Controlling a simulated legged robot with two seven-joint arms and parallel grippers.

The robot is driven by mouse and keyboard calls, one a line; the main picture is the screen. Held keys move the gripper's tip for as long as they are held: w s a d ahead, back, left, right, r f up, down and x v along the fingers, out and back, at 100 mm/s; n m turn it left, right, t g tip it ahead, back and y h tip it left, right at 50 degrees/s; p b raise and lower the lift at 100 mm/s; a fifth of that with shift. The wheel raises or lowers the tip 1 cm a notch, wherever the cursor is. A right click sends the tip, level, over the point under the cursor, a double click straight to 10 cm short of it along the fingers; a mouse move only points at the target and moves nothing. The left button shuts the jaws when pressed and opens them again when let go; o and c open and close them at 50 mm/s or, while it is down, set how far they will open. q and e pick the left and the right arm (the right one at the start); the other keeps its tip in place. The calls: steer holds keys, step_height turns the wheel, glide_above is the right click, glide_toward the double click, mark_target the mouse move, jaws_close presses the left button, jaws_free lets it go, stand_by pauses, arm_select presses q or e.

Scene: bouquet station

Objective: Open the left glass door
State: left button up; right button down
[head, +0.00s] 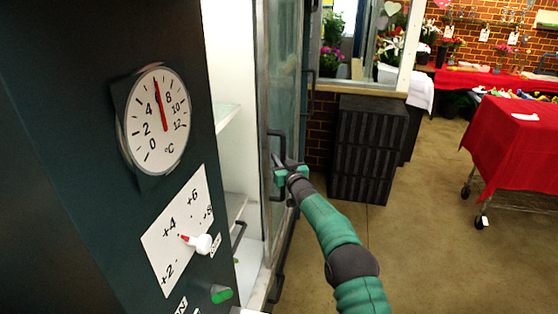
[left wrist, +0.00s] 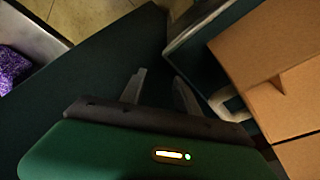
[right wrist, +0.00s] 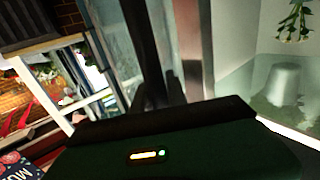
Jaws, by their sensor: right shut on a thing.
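A glass door (head: 283,60) in a metal frame shows at a steep angle on the dark cooler cabinet. My right gripper (head: 279,166) is shut on the door's dark upright handle (head: 270,143). In the right wrist view the dark handle bar (right wrist: 143,40) runs up from between the fingers (right wrist: 160,92), with the door frame (right wrist: 190,40) beside it. The white interior (head: 232,70) with a shelf shows left of the door. My left gripper (left wrist: 158,88) shows only in the left wrist view, fingers apart and empty.
The control panel has a dial (head: 157,118) and a red-tipped knob (head: 200,242). Dark stacked crates (head: 368,150) stand beyond the door. A red-covered cart (head: 515,145) is at right; floor between is clear. Cardboard boxes (left wrist: 265,45) are near my left gripper.

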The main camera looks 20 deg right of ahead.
steer(key=c, duration=1.6)
jaws_free()
steer(key=shift+d+f, duration=0.1)
steer(key=shift+s, duration=0.1)
steer(key=shift+s, duration=0.3)
steer(key=s+b, duration=0.2)
steer(key=s, duration=1.4)
steer(key=shift+b, duration=0.3)
steer(key=shift+f, duration=0.1)
